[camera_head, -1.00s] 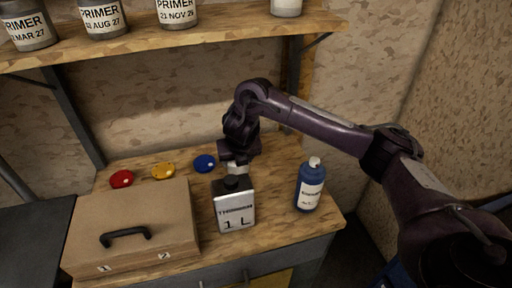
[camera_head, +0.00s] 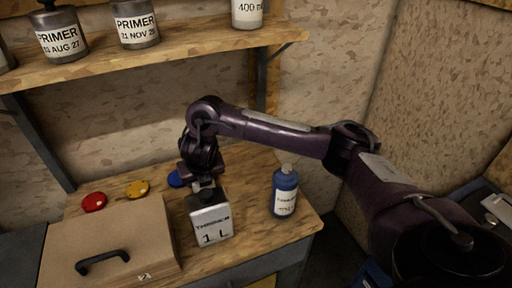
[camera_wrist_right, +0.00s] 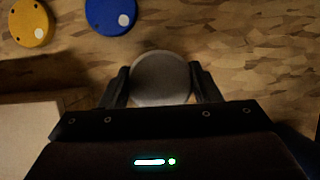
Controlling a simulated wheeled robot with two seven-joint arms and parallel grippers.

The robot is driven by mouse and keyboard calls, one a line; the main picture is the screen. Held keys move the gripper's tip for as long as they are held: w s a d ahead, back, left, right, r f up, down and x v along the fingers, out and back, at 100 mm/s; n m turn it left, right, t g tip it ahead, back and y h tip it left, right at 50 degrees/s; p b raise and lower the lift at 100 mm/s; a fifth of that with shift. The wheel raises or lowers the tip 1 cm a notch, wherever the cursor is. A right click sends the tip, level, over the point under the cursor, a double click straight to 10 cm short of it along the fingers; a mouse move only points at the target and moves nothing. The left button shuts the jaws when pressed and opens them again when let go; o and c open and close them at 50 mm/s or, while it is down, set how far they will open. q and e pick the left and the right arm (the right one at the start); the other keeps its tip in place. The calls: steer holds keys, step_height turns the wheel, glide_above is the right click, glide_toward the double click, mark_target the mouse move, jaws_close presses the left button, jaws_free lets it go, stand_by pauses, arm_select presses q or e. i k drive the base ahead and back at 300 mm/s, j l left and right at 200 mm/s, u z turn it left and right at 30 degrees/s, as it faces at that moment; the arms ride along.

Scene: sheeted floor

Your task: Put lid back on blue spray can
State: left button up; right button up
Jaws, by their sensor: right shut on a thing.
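The blue spray can (camera_head: 285,195) stands upright at the right of the bench, its pale nozzle bare on top. My right gripper (camera_head: 203,183) points down behind the thinner can, left of the spray can. In the wrist view the right gripper (camera_wrist_right: 161,88) is shut on a pale grey round lid (camera_wrist_right: 160,78), with a finger on each side. In the head view the thinner can and gripper mostly hide the lid, so I cannot tell if it touches the bench. My left gripper is not in view.
The thinner can (camera_head: 211,222) stands between the gripper and the bench front. A brown case (camera_head: 110,240) fills the left front. Red (camera_head: 94,202), yellow (camera_head: 138,188) and blue (camera_head: 175,179) discs lie behind. A shelf (camera_head: 150,62) with tins hangs above. Bench around the spray can is clear.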

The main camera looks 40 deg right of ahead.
mark_target(285, 187)
steer(key=l+z, duration=0.3)
steer(key=z, duration=0.3)
steer(key=k+l+z, duration=0.2)
steer(key=k+z, duration=0.25)
